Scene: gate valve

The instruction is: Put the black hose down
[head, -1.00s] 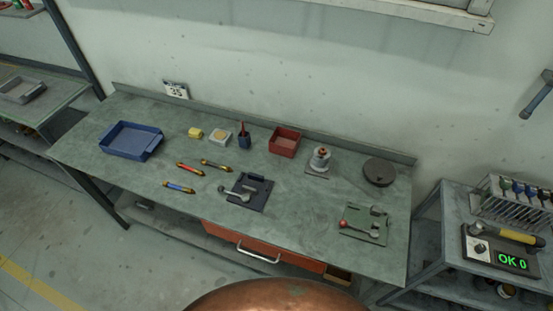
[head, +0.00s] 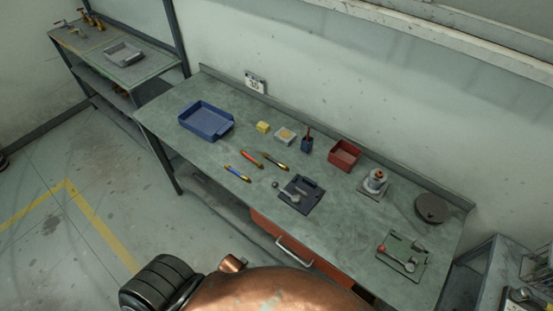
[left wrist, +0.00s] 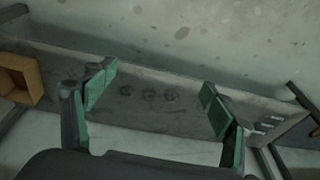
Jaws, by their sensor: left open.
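The black hose (head: 274,161) is a short dark piece with brass-yellow ends. In the head view it lies on the green-grey workbench (head: 350,205), to the right of a red hose (head: 251,158) and a blue hose (head: 237,173). No gripper touches it. My left gripper (left wrist: 160,98) shows only in the left wrist view, its green-padded fingers spread wide with nothing between them. Behind them is a grey surface with several dark round marks. The black hose is not visible in that view. My right gripper is not in view.
The bench also holds a blue tray (head: 206,121), yellow block (head: 263,127), red bin (head: 344,155), dark fixture (head: 301,194) and round dark disc (head: 431,208). A shelf rack (head: 117,58) stands at left. Floor in front is clear. A tan box (left wrist: 18,78) shows in the left wrist view.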

